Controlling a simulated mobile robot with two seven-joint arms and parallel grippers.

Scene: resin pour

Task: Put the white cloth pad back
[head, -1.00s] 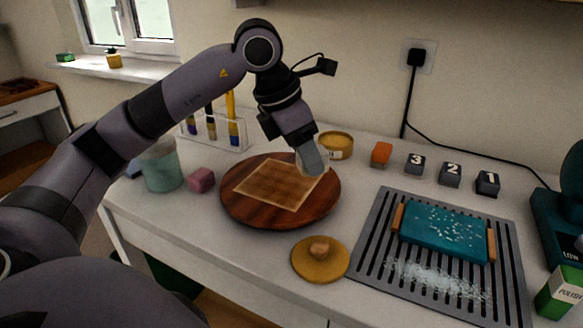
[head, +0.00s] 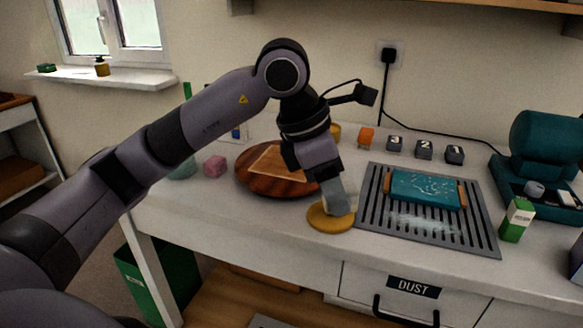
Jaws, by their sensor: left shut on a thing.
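My left gripper (head: 336,198) is shut on a small pale thing, which looks like the white cloth pad (head: 350,201); the fingers hide much of it. The gripper points down over the yellow round disc (head: 327,222), and its fingertips hide the disc's middle. I cannot tell whether the pad touches the disc. My right gripper is not in view.
The round wooden board (head: 262,184) lies behind and left. The slotted grey tray (head: 376,190) with a teal screen-like block (head: 425,190) is close on the right. The front left worktop is clear.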

